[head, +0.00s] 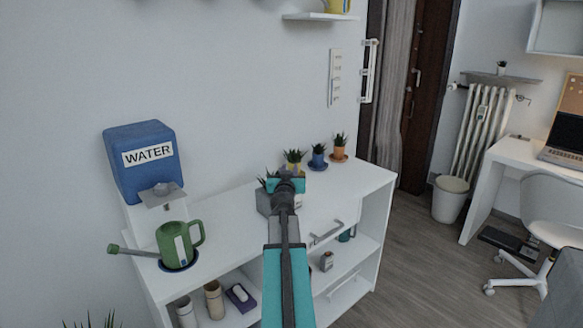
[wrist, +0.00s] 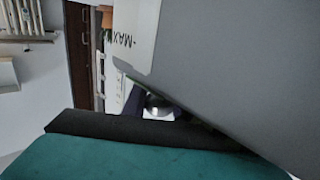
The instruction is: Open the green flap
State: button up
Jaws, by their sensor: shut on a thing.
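My gripper (head: 286,183) is over the white desk, beside a grey object (head: 264,203) and in front of the small potted plants. The arm hides part of that area in the head view. In the wrist view, a large grey object (wrist: 230,70) with a white label reading "MAX" fills the upper right. It lies against the dark edge of my teal finger, and my gripper is shut on it. I cannot make out a green flap in either view. A green jug (head: 174,242) with a white label stands by the water dispenser on the left.
A blue dispenser (head: 146,165) marked "WATER" stands at the desk's left. Small potted plants (head: 318,157) line the back. The white desk (head: 345,187) is clear at right. Cups (head: 213,298) and a purple item (head: 240,296) sit on the lower shelf.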

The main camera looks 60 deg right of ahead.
jog(key=shift+w+d+r+n+g+y+p, duration=0.15)
jog(key=shift+n+g+y+p, duration=0.15)
jog(key=shift+p, duration=1.7)
jog(key=shift+w+a+r+n+g+y+p, duration=0.15)
jog(key=shift+n+p, duration=0.25)
jog(key=shift+p, duration=1.6)
jog(key=p, duration=0.3)
jog(key=n+g+y+p, duration=0.1)
jog(key=p, duration=0.5)
jog(key=shift+w+d+f+n+g+y+p, duration=0.2)
jog(key=shift+w+d+n+g+y+p, duration=0.1)
jog(key=shift+w+n+y, duration=0.1)
jog(key=shift+w+f+n+g+y+p, duration=0.1)
jog(key=shift+n+g+y+p, duration=0.2)
jog(key=shift+p, duration=0.85)
jog(key=shift+w+f+n+g+y+p, duration=0.3)
jog(key=shift+n+g+y+p, duration=0.25)
jog(key=shift+g+p, duration=0.55)
jog(key=shift+f+n+p, duration=0.1)
jog(key=shift+n+p, duration=0.15)
jog(key=shift+p, duration=0.1)
jog(key=o, duration=1.1)
